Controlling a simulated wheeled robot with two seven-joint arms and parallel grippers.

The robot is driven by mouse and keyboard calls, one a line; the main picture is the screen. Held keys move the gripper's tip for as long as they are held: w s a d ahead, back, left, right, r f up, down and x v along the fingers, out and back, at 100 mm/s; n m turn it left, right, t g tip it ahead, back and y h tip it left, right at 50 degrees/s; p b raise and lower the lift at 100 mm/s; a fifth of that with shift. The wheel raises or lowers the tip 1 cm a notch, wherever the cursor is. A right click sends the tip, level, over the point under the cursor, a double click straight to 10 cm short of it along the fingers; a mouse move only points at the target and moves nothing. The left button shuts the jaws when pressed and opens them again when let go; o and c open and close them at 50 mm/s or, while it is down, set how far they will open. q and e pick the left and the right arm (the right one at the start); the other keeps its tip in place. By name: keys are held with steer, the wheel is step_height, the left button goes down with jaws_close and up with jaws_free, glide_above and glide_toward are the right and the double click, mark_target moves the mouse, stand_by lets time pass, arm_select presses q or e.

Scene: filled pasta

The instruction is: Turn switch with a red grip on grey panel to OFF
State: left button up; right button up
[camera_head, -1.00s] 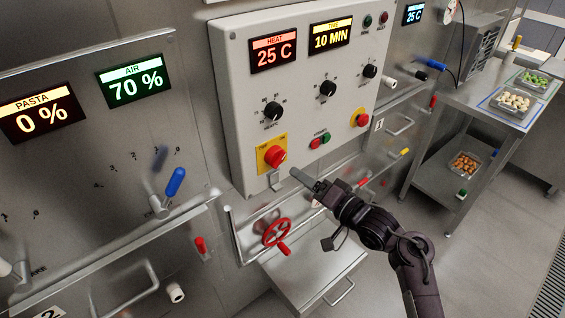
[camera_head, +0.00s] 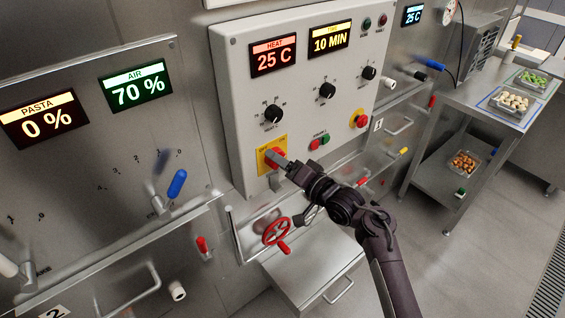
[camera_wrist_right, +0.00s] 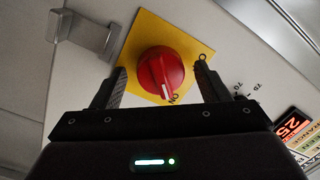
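The switch with the red grip (camera_wrist_right: 160,72) sits on a yellow plate (camera_wrist_right: 183,34) on the grey panel (camera_head: 232,92). In the right wrist view its white pointer line is toward the ON mark at the bottom right; an O shows at the plate's right corner. My right gripper (camera_wrist_right: 163,88) is open, with one finger on each side of the red grip, and contact cannot be made out. In the head view the right gripper (camera_head: 278,162) covers much of the switch (camera_head: 270,165). My left gripper is not in view.
A metal bracket (camera_wrist_right: 84,34) sticks out beside the yellow plate. Black knobs (camera_head: 273,113) and red and green buttons (camera_head: 319,141) are on the same panel. A red handwheel (camera_head: 276,231) is below, and a blue-handled lever (camera_head: 177,183) is to the left.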

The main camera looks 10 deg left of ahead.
steer(key=c, duration=0.9)
steer(key=shift+n, duration=0.4)
steer(key=n+h+b, duration=0.1)
steer(key=n+b, duration=0.1)
steer(key=n, duration=0.6)
steer(key=n+h+b, duration=0.1)
steer(key=n+b, duration=0.2)
steer(key=n, duration=0.5)
steer(key=shift+r, duration=0.1)
